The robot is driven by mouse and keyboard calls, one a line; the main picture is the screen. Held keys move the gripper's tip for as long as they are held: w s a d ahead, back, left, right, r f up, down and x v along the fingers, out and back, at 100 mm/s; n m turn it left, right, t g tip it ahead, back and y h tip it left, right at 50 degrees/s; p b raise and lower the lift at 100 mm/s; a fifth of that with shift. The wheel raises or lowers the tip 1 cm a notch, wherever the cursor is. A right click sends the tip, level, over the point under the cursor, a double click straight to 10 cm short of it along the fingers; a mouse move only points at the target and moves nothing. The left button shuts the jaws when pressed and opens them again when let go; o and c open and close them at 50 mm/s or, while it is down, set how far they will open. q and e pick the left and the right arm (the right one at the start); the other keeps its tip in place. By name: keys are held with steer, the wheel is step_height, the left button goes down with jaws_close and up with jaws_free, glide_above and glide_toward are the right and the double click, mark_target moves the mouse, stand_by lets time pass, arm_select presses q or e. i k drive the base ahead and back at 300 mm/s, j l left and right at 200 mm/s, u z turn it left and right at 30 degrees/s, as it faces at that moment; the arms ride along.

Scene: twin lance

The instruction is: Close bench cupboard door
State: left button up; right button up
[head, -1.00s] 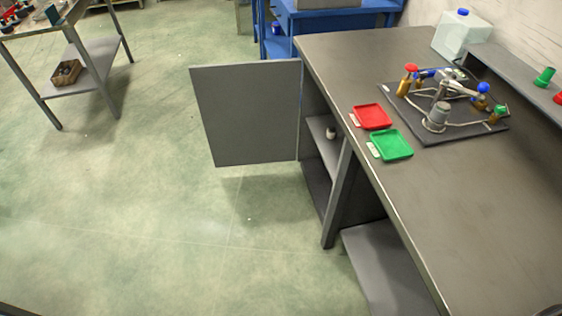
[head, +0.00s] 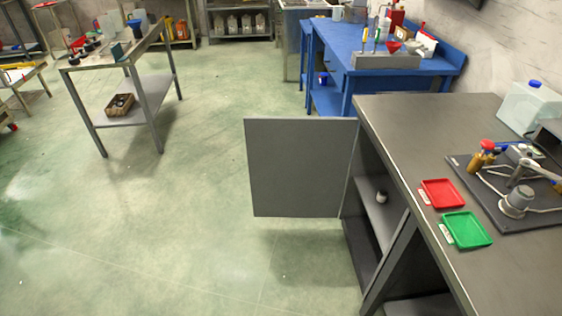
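The bench cupboard door (head: 298,168) is a flat grey panel. It stands wide open, swung out to the left from the front of the dark grey bench (head: 420,150). Its hinge side is at the right, by the far end of the bench. The open cupboard shows a shelf (head: 384,222) with a small dark and white item (head: 381,197) on it. No handle can be made out on the door. Neither of my grippers is in view.
The green floor left of and before the door is clear. A blue bench (head: 375,70) stands behind. A metal table (head: 125,75) stands at the back left. On the bench lie a red tray (head: 442,193), a green tray (head: 466,229) and a black board with fittings (head: 500,190).

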mark_target(297, 166)
steer(key=i+j+u, duration=0.45)
steer(key=i, duration=0.4)
steer(key=i+u, duration=0.5)
steer(key=i, duration=0.35)
